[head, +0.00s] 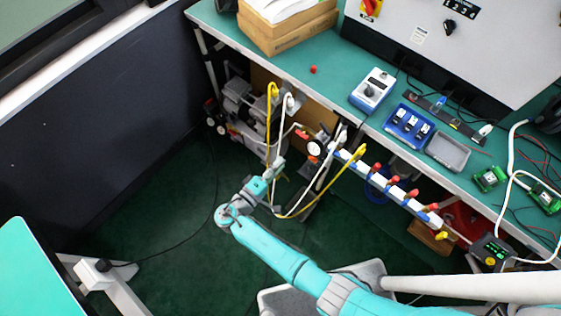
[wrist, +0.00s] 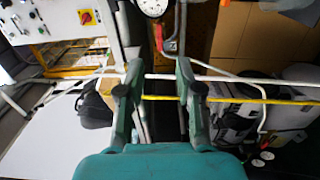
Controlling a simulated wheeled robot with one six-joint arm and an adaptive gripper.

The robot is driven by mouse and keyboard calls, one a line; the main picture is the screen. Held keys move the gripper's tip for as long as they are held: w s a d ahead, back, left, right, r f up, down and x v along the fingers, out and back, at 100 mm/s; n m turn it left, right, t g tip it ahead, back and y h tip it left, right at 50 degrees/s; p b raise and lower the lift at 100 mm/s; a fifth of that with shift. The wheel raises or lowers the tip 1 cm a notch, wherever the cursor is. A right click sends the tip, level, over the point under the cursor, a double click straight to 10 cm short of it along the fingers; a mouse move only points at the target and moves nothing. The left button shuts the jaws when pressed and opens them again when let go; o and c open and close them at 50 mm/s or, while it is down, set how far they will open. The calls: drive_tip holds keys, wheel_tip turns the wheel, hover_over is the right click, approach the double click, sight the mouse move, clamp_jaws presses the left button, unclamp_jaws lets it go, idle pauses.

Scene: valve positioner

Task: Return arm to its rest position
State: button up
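My teal arm (head: 275,255) reaches from the bottom right of the head view up to the left, bends at an elbow, and ends in my gripper (head: 279,164) below the front edge of the green bench. In the wrist view my gripper (wrist: 157,75) has its two dark fingers apart, and nothing shows held between them. Beyond the fingers a yellow hose (wrist: 240,99) and a white hose (wrist: 225,79) cross the view; I cannot tell whether they touch the fingers. A red lever (wrist: 168,45) and part of a gauge (wrist: 153,5) lie ahead.
The green bench (head: 335,92) holds a cardboard box (head: 285,35), a blue calibrator (head: 372,90) and trays. A manifold with red valves (head: 393,190) runs along its front. Hoses hang near my gripper. A compressor (head: 243,105) stands underneath. The dark green floor (head: 160,215) to the left is mostly clear.

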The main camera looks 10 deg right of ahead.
idle(0.4)
drive_tip(key=s+d+f+n+g+y, duration=0.1)
drive_tip(key=s+d+f+g+y, duration=0.1)
drive_tip(key=s+d+f+y, duration=0.8)
drive_tip(key=s+d+f, duration=0.2)
drive_tip(key=s+d, duration=0.1)
drive_tip(key=s, duration=0.8)
drive_tip(key=s+a+r+m+y, duration=0.2)
drive_tip(key=s+r+y, duration=0.1)
drive_tip(key=s+r, duration=0.25)
drive_tip(key=s+r+m+t, duration=0.3)
drive_tip(key=s+r, duration=0.1)
drive_tip(key=r, duration=1)
drive_tip(key=s+r+m+t+y, duration=0.1)
drive_tip(key=s+r+m+t, duration=0.2)
drive_tip(key=r, duration=1.1)
drive_tip(key=shift+s+a+y, duration=0.3)
drive_tip(key=shift+s+a, duration=0.15)
